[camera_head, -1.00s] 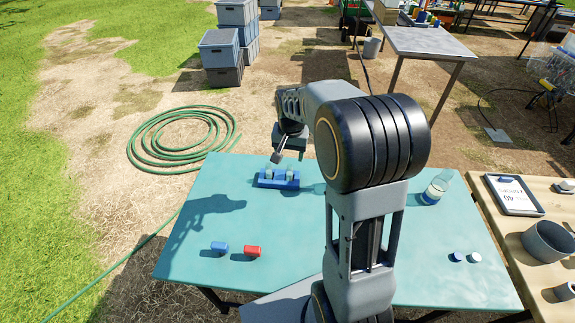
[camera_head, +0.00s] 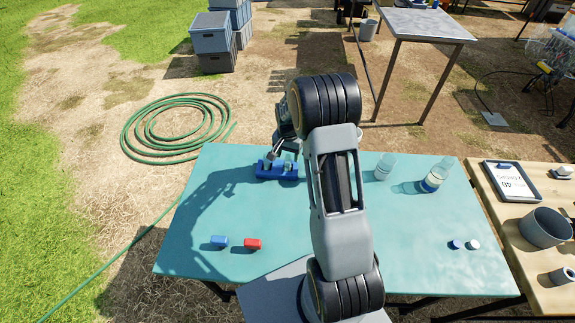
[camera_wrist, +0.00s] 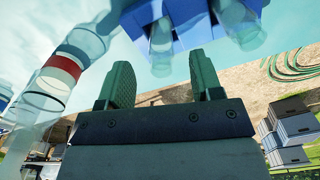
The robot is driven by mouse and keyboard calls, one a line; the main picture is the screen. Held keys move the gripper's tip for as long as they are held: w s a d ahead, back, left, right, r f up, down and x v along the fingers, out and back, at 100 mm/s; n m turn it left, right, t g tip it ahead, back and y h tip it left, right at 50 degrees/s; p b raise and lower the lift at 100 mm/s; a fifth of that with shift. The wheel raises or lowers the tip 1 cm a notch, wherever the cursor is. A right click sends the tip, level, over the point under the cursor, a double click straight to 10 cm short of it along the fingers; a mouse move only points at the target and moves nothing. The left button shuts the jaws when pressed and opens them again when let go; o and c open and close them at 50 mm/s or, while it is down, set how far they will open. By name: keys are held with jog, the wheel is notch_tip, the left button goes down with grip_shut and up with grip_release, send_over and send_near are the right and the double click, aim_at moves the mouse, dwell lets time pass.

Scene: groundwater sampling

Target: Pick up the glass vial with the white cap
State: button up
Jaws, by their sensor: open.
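A blue rack (camera_head: 277,173) stands at the far side of the teal table and holds small glass vials (camera_head: 288,163). I cannot tell their cap colours in the head view. My gripper (camera_head: 271,157) is at the rack, close to the vials and partly covering them. In the wrist view my gripper (camera_wrist: 162,82) is open, its two fingers apart with nothing held. A clear vial (camera_wrist: 161,40) shows just beyond the fingertips, between them in the picture. Another vial (camera_wrist: 242,28) is to its right, by the blue rack (camera_wrist: 190,22). No white cap can be made out on them.
The teal table (camera_head: 330,250) carries a blue block (camera_head: 219,242), a red block (camera_head: 253,244), a clear beaker (camera_head: 385,166), a bottle with blue (camera_head: 434,178), and small blue (camera_head: 455,245) and white (camera_head: 473,244) discs. A wooden table (camera_head: 510,235) adjoins on the right.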

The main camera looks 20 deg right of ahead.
aim_at(288, 158)
jog(key=shift+w+f+p, duration=0.1)
jog(key=shift+f+p, duration=0.35)
jog(key=shift+f, duration=2.2)
jog(key=c, duration=1)
jog(key=shift+r, duration=0.55)
notch_tip(288, 158, up, 2)
jog(key=shift+r, duration=0.15)
jog(key=s+d+r+b, duration=0.2)
jog(key=s+d+r, duration=0.4)
jog(key=s+r, duration=0.3)
jog(key=s, duration=0.3)
jog(key=shift+d+r, duration=0.25)
jog(key=shift+d, duration=0.15)
